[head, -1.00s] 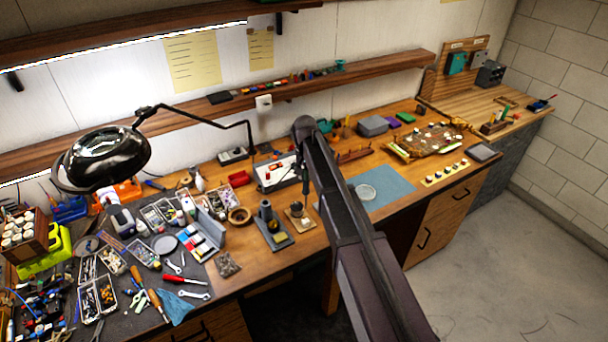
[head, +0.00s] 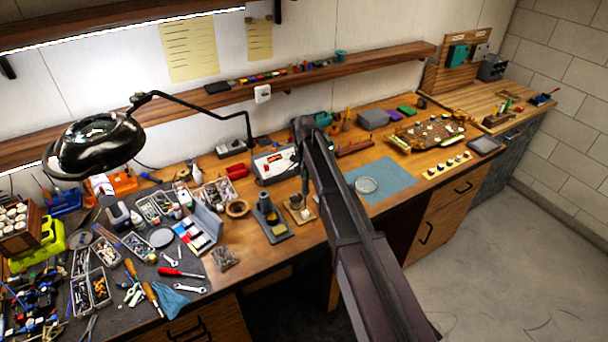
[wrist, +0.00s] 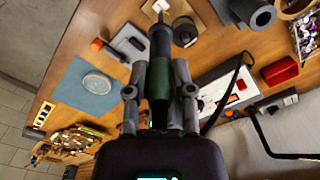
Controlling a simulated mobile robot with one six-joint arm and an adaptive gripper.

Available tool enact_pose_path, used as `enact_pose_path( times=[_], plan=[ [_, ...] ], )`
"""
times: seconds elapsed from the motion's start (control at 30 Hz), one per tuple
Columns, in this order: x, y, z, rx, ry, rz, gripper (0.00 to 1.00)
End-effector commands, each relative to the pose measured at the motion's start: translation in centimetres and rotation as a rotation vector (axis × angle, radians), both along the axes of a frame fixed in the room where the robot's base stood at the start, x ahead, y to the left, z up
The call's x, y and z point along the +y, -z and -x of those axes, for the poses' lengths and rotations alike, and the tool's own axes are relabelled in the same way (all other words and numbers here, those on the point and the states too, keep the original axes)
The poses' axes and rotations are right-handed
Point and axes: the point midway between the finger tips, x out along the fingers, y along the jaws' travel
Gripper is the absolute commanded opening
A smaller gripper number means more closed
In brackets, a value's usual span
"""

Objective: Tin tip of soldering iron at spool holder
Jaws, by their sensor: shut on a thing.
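My gripper (wrist: 158,92) is shut on the soldering iron (wrist: 159,70), gripping its dark green handle. The iron's thin dark tip points to the top of the wrist view, over or beside a small stand that looks like the spool holder (wrist: 184,30), with a dark round part on a pale base. I cannot tell whether the tip touches it. In the head view the spool holder (head: 297,211) stands near the bench's front edge, just left of my arm. My arm hides most of the gripper there.
An iron stand (head: 270,217) is left of the spool holder. A soldering station (head: 274,164) with a dark cable is behind. A blue mat (head: 392,184) with a clear dish (head: 366,185) lies right. A magnifier lamp (head: 95,147) overhangs the cluttered left side.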

Motion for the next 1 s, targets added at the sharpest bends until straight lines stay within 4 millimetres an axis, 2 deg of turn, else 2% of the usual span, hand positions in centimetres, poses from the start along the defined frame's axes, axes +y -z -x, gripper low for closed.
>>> enact_pose_path(
  times=[1.0],
  plan=[
    [0.19, 0.81, 0.05, 0.0, -0.002, 0.0, 0.0]
  ],
)
